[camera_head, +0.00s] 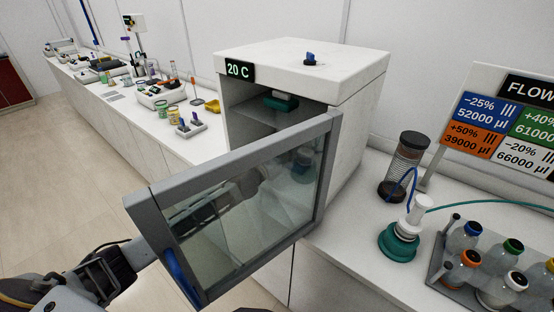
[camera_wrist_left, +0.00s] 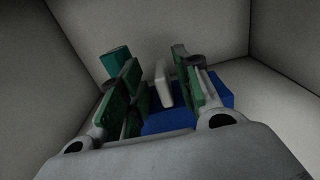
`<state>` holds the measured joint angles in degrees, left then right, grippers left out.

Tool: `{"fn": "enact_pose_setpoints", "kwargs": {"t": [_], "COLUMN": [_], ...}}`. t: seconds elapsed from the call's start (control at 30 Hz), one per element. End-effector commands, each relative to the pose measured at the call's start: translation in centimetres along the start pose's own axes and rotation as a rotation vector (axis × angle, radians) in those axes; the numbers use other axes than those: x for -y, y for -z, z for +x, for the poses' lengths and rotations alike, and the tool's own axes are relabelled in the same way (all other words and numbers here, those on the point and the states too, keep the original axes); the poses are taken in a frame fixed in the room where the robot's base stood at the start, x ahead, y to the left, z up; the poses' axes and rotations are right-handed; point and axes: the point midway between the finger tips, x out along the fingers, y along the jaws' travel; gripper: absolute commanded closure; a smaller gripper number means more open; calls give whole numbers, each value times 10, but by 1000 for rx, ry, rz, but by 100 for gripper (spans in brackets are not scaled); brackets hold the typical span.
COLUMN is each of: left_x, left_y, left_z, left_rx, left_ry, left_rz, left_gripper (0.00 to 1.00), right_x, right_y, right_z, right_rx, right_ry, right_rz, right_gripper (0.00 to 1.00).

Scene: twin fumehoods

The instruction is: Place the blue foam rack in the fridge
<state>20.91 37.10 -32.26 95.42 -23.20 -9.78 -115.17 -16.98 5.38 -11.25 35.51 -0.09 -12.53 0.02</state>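The fridge (camera_head: 365,90) is a white box on the bench, marked 20 C. Its glass door (camera_head: 245,195) stands open towards me. My left arm comes in at the lower left and passes behind the door. In the left wrist view my left gripper (camera_wrist_left: 157,72) is inside a pale, box-like space, its green-padded fingers apart. A blue block (camera_wrist_left: 180,116), likely the foam rack, lies beyond and below the fingers. An upright white piece (camera_wrist_left: 163,85) shows in the gap, not clearly gripped. A teal piece (camera_wrist_left: 115,60) is at the left. My right gripper is not seen.
A green-teal item (camera_head: 280,102) is on the fridge's upper shelf. A small blue-topped item (camera_head: 309,59) sits on the fridge. A bottle rack (camera_head: 440,268) and a teal-based device (camera_head: 398,241) stand at right; the left bench is cluttered.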

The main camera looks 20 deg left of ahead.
Motion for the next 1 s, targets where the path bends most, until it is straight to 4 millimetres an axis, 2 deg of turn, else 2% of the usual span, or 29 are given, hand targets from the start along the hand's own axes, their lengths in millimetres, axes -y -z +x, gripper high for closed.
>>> {"fn": "enact_pose_setpoints", "kwargs": {"t": [0.27, 1.0], "left_x": [-1, -1], "left_y": [0, 0], "left_z": [-13, -75], "left_rx": [-1, -1], "left_ry": [-1, -1], "left_rz": [0, 0], "left_gripper": [67, 67], "right_x": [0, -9], "right_y": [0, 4], "right_z": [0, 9], "right_rx": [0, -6], "right_ry": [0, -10], "right_rz": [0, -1], "right_gripper": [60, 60]}}
